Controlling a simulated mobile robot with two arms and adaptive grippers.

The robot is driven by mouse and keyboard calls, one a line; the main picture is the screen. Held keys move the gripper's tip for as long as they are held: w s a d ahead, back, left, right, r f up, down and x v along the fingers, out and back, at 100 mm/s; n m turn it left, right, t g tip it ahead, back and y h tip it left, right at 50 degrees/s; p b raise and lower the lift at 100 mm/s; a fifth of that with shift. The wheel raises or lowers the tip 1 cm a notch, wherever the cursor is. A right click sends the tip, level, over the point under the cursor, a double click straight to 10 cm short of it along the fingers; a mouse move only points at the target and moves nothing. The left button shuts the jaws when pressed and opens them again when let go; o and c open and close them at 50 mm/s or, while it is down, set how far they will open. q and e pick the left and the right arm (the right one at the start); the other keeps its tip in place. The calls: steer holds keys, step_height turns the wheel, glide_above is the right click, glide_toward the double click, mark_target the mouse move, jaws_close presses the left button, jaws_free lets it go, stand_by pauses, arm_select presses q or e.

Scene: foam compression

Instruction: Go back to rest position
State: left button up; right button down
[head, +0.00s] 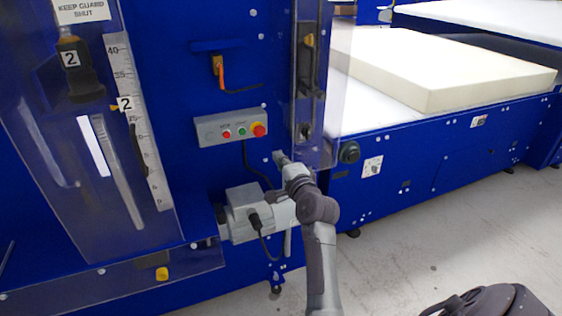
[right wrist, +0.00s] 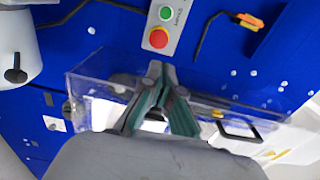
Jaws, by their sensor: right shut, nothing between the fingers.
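My right gripper (head: 279,157) is shut and empty in front of the blue machine (head: 200,80), just below a grey control box (head: 210,130) and apart from it. In the right wrist view, the dark green fingers of the right gripper (right wrist: 163,76) are together, with nothing between them. The control box (right wrist: 176,14) shows above them there, with a green and a red button. A clear guard panel (right wrist: 88,68) lies behind the fingers; I cannot tell whether they touch it. My left gripper is not in view.
A large clear guard (head: 70,200) with a scale (head: 128,80) covers the machine's left side. A grey motor unit (head: 243,208) sticks out beside my right arm. A cream foam block (head: 450,70) lies on the white table at right. The grey floor (head: 430,235) at lower right is clear.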

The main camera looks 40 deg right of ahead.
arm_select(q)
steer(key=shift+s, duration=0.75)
